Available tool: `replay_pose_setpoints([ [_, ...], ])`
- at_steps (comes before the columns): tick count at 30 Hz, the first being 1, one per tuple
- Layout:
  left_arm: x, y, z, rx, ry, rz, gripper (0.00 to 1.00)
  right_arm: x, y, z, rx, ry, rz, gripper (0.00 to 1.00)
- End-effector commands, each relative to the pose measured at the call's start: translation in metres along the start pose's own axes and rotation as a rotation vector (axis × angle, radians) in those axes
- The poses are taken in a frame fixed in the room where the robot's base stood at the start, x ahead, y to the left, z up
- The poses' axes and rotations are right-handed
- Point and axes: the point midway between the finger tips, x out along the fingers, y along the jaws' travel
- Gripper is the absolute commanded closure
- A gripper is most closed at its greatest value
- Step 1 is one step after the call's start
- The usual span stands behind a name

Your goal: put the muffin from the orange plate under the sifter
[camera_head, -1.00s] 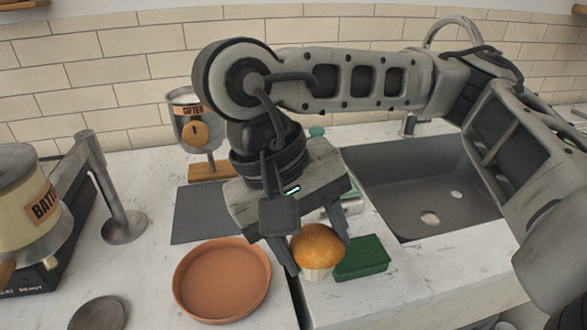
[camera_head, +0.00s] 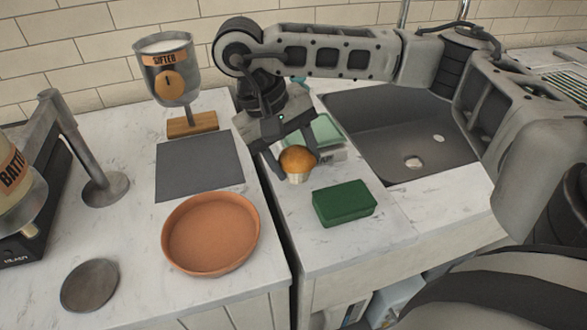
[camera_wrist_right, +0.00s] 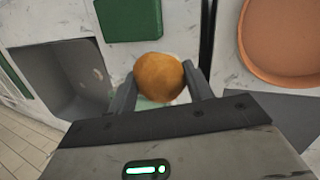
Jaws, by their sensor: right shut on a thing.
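The muffin (camera_head: 297,161) has a golden top and a pale base. My right gripper (camera_head: 296,170) is shut on it and holds it over the right counter, in front of the pale green thing. In the right wrist view the muffin (camera_wrist_right: 159,77) sits between the two fingers (camera_wrist_right: 163,85). The orange plate (camera_head: 211,234) is empty on the left counter. The sifter (camera_head: 166,66), a metal cup with an orange label, stands on a wooden foot (camera_head: 192,124) at the back. A dark grey mat (camera_head: 199,168) lies before it, bare. My left gripper is not in view.
A green box-shaped block (camera_head: 344,203) lies right of the plate, across the gap between counters. A sink (camera_head: 405,135) is at the right. A metal stand (camera_head: 104,188), a batter dispenser (camera_head: 14,190) and a round dark disc (camera_head: 90,285) are at the left.

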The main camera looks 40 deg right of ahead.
Motion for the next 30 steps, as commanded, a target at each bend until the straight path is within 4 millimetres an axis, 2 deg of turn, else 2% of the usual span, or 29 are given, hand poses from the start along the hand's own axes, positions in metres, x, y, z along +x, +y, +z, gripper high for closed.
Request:
replay_pose_setpoints([
  [3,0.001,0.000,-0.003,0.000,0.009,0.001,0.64,0.010,0.000,-0.008,0.001,-0.004,0.002,0.72],
  [9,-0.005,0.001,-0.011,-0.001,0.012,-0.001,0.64,0.034,-0.009,-0.011,0.001,-0.003,0.001,0.72],
  [20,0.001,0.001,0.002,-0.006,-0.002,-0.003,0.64,0.041,-0.011,-0.013,0.001,-0.001,0.000,0.72],
  [21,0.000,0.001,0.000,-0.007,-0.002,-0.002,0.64,0.040,-0.011,-0.012,0.001,0.000,0.000,0.44],
  [23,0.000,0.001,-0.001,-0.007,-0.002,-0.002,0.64,0.039,-0.011,-0.012,0.001,0.000,0.000,0.28],
  [30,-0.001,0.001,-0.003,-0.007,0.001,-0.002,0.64,0.039,-0.011,-0.012,0.001,-0.001,0.000,0.28],
])
